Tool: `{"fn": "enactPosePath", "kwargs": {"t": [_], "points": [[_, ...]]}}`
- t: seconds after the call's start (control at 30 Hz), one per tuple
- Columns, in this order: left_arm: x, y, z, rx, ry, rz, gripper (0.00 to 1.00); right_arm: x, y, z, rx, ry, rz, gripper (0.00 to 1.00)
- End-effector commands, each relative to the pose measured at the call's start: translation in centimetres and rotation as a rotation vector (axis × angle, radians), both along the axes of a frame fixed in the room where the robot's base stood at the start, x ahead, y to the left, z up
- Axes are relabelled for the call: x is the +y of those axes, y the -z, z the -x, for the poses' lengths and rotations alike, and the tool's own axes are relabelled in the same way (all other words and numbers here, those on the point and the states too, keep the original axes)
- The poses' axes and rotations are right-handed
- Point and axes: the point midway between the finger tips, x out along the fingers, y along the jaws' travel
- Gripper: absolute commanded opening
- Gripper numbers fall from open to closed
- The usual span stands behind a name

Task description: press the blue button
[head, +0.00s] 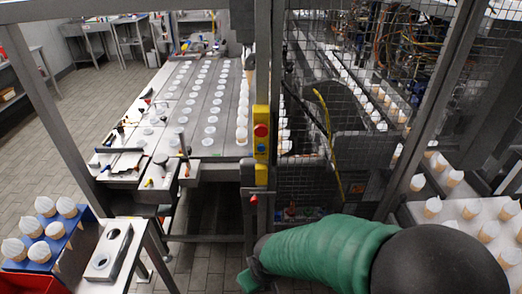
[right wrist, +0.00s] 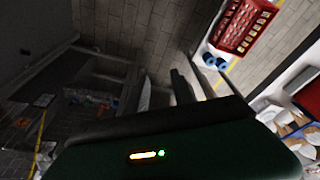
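A yellow control box (head: 261,157) is fixed to the grey post in the middle of the head view. A round red button (head: 261,130) sits at its top. A small bluish spot, which looks like the blue button (head: 261,148), is just below the red one. My right arm, in a green sleeve, comes in from the lower right. My right gripper (head: 251,279) is low in the head view, below the box and apart from it. In the right wrist view two dark fingers (right wrist: 164,90) stand apart with nothing between them. My left gripper is in neither view.
A red lever or knob (head: 254,199) hangs below the box. Wire mesh fencing (head: 310,110) stands right of the post. A conveyor table with rows of white cups (head: 208,130) lies behind. A blue tray (head: 32,262) of cones is lower left. A red crate (right wrist: 243,25) shows in the wrist view.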

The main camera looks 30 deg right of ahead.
Motion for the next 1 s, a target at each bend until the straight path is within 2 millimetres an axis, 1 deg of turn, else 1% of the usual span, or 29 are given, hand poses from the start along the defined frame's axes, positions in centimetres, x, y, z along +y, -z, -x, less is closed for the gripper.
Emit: {"fn": "enactPosePath", "kwargs": {"t": [0.03, 0.2, 1.0], "points": [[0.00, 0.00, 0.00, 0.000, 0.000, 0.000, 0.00, 0.00, 0.00, 0.00, 0.000, 0.000, 0.000, 0.22], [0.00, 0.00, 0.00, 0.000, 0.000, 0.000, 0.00, 0.00, 0.00, 0.00, 0.000, 0.000, 0.000, 0.00], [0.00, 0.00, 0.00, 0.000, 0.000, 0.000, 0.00, 0.00, 0.00, 0.00, 0.000, 0.000, 0.000, 0.00]]}}
